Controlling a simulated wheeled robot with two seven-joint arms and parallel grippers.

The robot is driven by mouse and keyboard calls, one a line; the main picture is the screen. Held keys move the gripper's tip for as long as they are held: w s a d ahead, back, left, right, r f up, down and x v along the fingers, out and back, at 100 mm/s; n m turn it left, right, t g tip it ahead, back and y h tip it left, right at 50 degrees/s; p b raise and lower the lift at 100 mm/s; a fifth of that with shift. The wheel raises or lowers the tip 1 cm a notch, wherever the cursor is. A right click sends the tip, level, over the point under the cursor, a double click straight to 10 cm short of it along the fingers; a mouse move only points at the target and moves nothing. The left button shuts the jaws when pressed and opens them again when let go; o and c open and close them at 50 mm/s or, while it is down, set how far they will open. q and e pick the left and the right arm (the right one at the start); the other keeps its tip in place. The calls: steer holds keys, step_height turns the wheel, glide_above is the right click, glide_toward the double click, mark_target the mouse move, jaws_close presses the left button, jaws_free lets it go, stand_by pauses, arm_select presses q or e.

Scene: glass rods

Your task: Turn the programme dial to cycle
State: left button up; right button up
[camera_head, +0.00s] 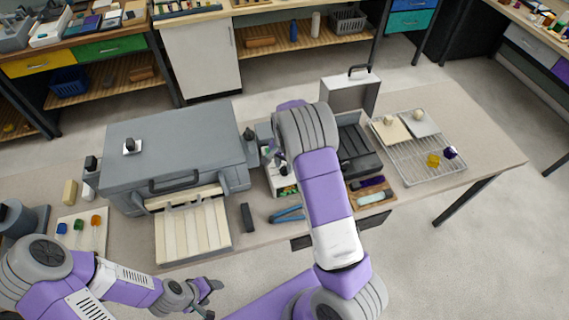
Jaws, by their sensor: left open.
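A large grey kiln-like box (180,130) stands on the bench at left. A black knob on a small white plate (131,147) sits on its top; its markings are too small to read, so I cannot tell whether it is the programme dial. Another dark knob-like part on a light block (91,170) stands at the box's left side. My left gripper (207,292) is open and empty, low in front of the bench, well apart from both knobs.
A slatted cream tray (192,232) projects from the box's front. Blue-handled pliers (288,214) and a dark block (247,217) lie to its right. A wire rack (425,158) with tiles stands at right. Coloured glass pieces lie on a board (82,236) at left.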

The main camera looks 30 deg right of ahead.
mark_target(284, 167)
step_height(284, 167, up, 8)
steer(key=shift+f, duration=0.2)
stand_by(0.6)
